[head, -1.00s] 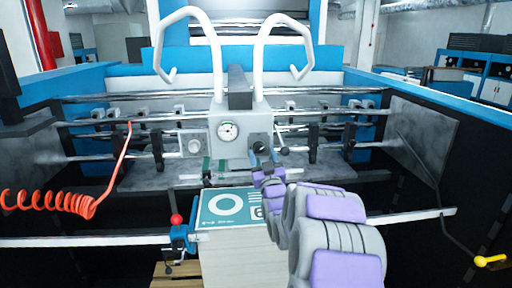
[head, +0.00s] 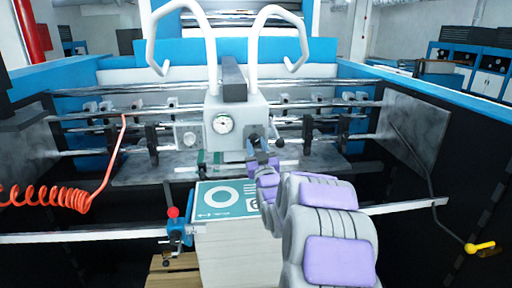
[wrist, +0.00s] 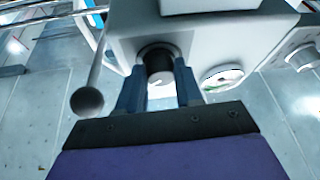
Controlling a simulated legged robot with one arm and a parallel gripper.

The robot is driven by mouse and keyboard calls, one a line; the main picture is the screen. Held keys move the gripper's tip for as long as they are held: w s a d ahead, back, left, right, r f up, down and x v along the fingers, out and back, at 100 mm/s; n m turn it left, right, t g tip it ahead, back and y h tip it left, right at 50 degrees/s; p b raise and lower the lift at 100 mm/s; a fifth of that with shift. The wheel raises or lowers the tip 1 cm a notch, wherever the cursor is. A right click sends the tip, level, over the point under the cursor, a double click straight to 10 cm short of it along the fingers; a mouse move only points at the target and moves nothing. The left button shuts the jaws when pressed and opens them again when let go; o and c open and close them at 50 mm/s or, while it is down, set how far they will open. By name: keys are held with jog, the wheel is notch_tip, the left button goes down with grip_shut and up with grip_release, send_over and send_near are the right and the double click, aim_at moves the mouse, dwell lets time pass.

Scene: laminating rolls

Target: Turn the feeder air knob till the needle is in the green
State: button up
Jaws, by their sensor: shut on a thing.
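The feeder air knob is a dark round knob (wrist: 158,66) on the front of the pale grey feeder box (head: 238,108). My gripper (wrist: 160,88) has its two blue-grey fingers on either side of the knob and is shut on it. In the head view my gripper (head: 260,154) reaches the lower right of the box and mostly covers the knob. The round white gauge (head: 223,124) is left of the knob in the head view. It shows at a slant in the wrist view (wrist: 222,77), with some green on its face. The needle's exact place is too small to tell.
A lever with a dark ball end (wrist: 87,100) hangs close beside my gripper. A stack of sheets with a teal printed top (head: 225,200) lies below the box. A red coiled hose (head: 50,197) hangs at left. Steel bars (head: 330,112) run behind.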

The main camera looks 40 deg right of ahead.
jog(key=shift+m+h, duration=0.3)
jog(key=shift+m, duration=0.1)
jog(key=m+h, duration=0.1)
jog(key=m, duration=0.1)
jog(key=m+g+h, duration=0.1)
jog(key=m, duration=0.2)
jog(key=shift+w+a+f, duration=0.1)
jog(key=shift+w+a, duration=0.05)
jog(key=shift+a, duration=0.05)
jog(key=m+g+h, duration=0.1)
jog(key=m, duration=0.2)
jog(key=m+g+h, duration=0.2)
jog(key=m, duration=0.2)
jog(key=shift+w+a, duration=0.1)
jog(key=shift+a, duration=0.05)
jog(key=m+g, duration=0.1)
jog(key=m, duration=0.2)
jog(key=m+g+h+p, duration=0.1)
jog(key=m+g, duration=0.1)
jog(key=m, duration=0.2)
jog(key=shift+a+r, duration=0.15)
jog(key=shift+r, duration=0.05)
jog(key=shift+m+g, duration=0.5)
jog(key=shift+m, duration=0.3)
jog(key=shift+f, duration=0.1)
jog(key=o, duration=1)
